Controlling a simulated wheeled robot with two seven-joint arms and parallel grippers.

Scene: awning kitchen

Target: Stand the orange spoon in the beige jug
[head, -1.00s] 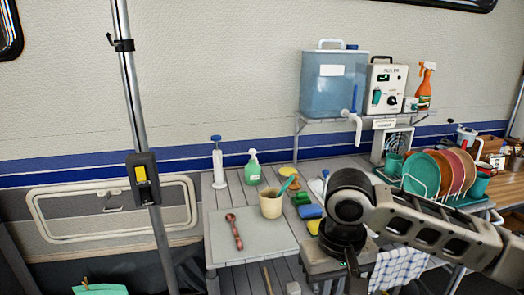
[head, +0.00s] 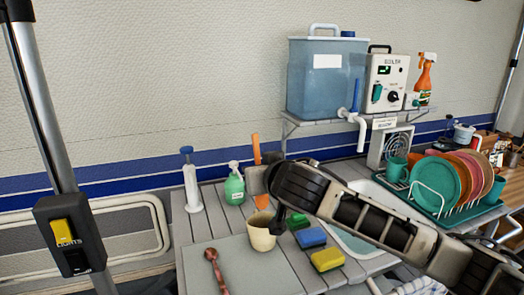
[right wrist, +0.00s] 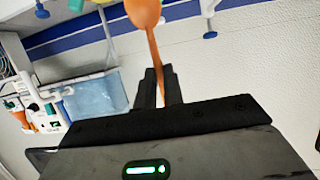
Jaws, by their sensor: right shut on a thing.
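The orange spoon (head: 256,149) is upright in my right gripper (head: 256,179), which is shut on it. Its handle rises above the fingers and an orange part shows below them, just above the beige jug (head: 262,238). I cannot tell whether its lower end is inside the rim. In the right wrist view the spoon (right wrist: 144,14) runs between the fingertips (right wrist: 158,90), bowl at the top of that upside-down picture. My left gripper is out of view.
A reddish spoon (head: 214,270) lies on a grey mat (head: 235,262) left of the jug. Green (head: 298,222), blue (head: 312,237) and yellow (head: 327,259) sponges lie to its right. A green soap bottle (head: 235,186) and a white pump bottle (head: 192,186) stand behind.

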